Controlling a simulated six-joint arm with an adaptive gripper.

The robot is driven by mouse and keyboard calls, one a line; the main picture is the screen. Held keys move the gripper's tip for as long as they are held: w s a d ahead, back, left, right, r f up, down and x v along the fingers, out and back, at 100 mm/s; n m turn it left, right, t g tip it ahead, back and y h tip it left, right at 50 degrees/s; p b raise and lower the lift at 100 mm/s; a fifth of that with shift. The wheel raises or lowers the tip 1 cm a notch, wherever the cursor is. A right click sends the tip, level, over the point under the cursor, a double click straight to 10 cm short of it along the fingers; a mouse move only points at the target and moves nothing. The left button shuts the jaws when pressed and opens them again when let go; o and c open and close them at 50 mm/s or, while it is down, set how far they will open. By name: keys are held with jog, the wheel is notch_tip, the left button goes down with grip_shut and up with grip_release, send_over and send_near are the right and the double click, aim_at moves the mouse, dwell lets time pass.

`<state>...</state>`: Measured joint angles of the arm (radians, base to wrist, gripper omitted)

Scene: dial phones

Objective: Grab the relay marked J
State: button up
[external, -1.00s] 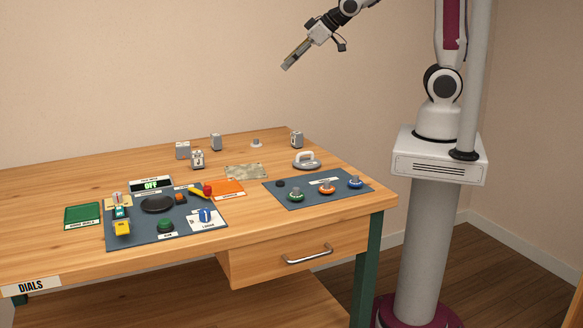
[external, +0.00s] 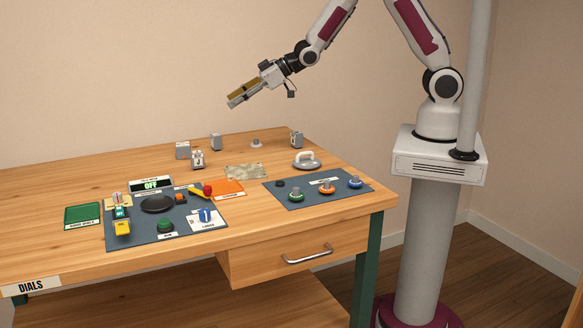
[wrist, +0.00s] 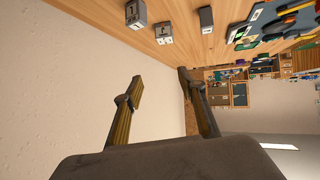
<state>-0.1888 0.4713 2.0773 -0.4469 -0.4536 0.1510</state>
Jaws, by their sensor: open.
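The relay marked J (external: 197,160) is a small grey block with a white label and dark letter. It stands on the wooden table (external: 90,178), in front of two other grey relays (external: 183,150) (external: 215,141). My gripper (external: 231,101) is open and empty, in the air above the back of the table, up and to the right of the J relay in the external view. In the wrist view my open gripper (wrist: 160,76) has nothing between its fingers. Several relays (wrist: 163,33) show at the top there; their letters are too small to read surely.
Another relay (external: 297,139) stands at the back right, near a grey handled object (external: 307,160) and a small round piece (external: 256,142). A camouflage patch (external: 246,171) lies in front. Mats with dials (external: 318,186) and buttons (external: 165,226) fill the front. The left back of the table is clear.

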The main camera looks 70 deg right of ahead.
aim_at(198, 155)
jog(key=a+f+y, duration=0.1)
jog(key=a+f, duration=0.2)
jog(key=a+f+n+y, duration=0.1)
jog(key=a+f, duration=0.3)
jog(key=a+f+n+y, duration=0.1)
jog(key=a+f+y, duration=0.1)
jog(key=a+f, duration=0.1)
jog(key=shift+w+a+f, duration=0.25)
jog(key=shift+w+f, duration=0.15)
jog(key=shift+f, duration=0.2)
jog(key=shift+a+f, duration=0.2)
jog(key=shift+a, duration=0.05)
jog(key=shift+a+f, duration=0.1)
jog(key=shift+x, duration=1.15)
jog(key=shift+x, duration=2.6)
jog(key=shift+s+f, duration=0.15)
grip_shut()
